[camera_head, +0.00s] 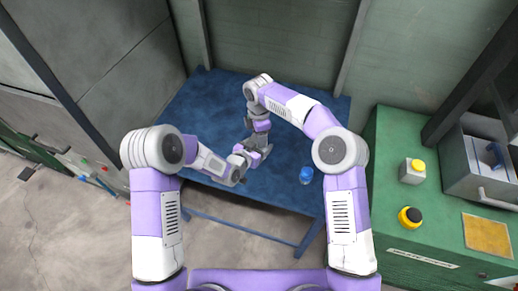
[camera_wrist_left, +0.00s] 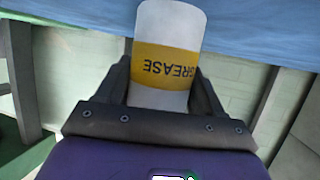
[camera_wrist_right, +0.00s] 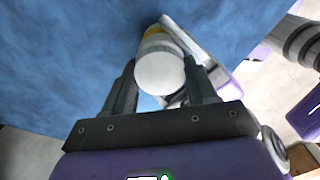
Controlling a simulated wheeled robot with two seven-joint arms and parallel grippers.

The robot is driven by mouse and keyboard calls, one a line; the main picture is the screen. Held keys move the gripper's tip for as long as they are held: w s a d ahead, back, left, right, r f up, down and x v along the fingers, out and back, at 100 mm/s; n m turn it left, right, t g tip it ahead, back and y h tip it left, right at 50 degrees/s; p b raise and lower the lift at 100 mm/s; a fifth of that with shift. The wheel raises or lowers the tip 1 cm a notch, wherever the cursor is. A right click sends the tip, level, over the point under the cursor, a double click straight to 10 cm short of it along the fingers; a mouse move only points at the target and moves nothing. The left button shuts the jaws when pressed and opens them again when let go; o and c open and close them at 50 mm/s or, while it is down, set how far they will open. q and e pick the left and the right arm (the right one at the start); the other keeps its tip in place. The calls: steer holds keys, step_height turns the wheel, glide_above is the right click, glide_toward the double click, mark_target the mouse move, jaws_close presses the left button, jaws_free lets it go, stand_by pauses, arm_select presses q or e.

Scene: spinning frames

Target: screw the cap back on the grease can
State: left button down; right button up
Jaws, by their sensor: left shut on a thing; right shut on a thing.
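The grease can (camera_wrist_left: 165,60) is white with a yellow band reading GREASE, upside down in the left wrist view. My left gripper (camera_wrist_left: 160,82) is shut on its sides. In the right wrist view my right gripper (camera_wrist_right: 161,78) is shut on a pale round cap (camera_wrist_right: 158,74), seen face-on. The can's yellow band (camera_wrist_right: 154,31) shows just behind the cap, so the two are lined up; whether the threads are engaged cannot be told. In the head view both grippers meet above the blue table (camera_head: 200,105), and the can is mostly hidden between them.
The table's left part is clear.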

steer(key=o, duration=1.2)
steer(key=shift+c, duration=0.2)
steer(key=shift+r, duration=2.3)
steer(key=shift+m, duration=0.3)
steer(key=shift+c, duration=0.3)
